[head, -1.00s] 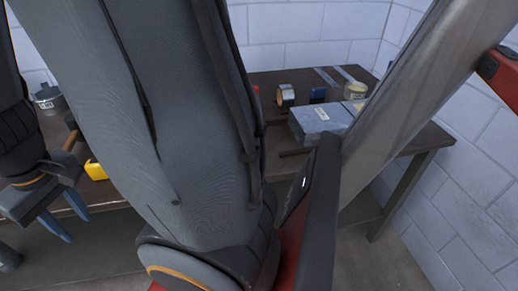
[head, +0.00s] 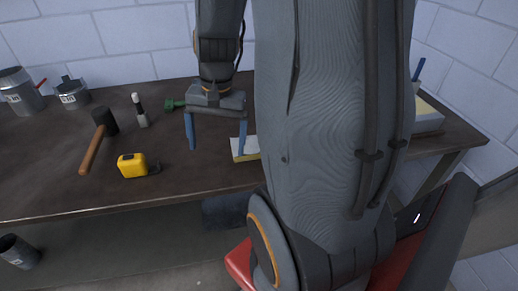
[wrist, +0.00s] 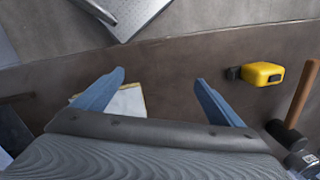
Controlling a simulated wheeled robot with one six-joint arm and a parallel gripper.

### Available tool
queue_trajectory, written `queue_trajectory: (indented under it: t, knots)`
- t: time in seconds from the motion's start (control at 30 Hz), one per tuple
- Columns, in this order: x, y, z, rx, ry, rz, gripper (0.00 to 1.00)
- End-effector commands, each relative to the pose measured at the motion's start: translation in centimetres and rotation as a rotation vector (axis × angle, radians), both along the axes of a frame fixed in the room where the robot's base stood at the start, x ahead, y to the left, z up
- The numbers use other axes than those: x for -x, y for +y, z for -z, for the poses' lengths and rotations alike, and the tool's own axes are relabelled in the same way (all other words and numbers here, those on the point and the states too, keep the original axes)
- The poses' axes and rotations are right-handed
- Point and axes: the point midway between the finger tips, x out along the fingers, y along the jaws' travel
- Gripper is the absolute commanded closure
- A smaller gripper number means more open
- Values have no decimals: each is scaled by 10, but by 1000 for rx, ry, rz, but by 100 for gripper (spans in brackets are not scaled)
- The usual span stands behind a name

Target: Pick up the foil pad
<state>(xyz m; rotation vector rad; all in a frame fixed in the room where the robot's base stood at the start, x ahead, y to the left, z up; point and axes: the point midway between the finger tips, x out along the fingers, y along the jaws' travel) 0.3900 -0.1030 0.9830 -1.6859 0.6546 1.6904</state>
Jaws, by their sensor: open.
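A flat pale pad with a yellow edge (head: 240,145), which looks like the foil pad, lies on the dark workbench (head: 60,165). My gripper (head: 216,151) is open and empty, with its blue fingers pointing down above the bench. In the head view its right finger overlaps the pad and hides part of it. In the wrist view the pad (wrist: 128,102) lies beside the left finger, partly hidden by that finger and the gripper body; my gripper (wrist: 160,78) shows nothing between its fingertips but bench. I cannot tell the finger height above the pad.
A box (head: 428,118) sits at the right, partly behind my arm. Bare bench lies at the front left.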

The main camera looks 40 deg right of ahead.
Motion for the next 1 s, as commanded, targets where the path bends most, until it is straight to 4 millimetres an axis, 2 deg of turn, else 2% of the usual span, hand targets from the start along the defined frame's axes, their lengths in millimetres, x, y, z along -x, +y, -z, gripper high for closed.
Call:
queue_trajectory:
  t: [0.03,0.2,0.4,0.5,0.67,1.0]
  knots:
    - [-1,-24,4,-32,18,151,9]
    - [1,-88,9,-154,73,626,9]
    - [10,-148,11,-284,116,1043,9]
    - [15,-166,11,-327,129,1163,9]
    - [17,-176,13,-359,138,1244,9]
    - [11,-165,43,-360,140,1247,9]
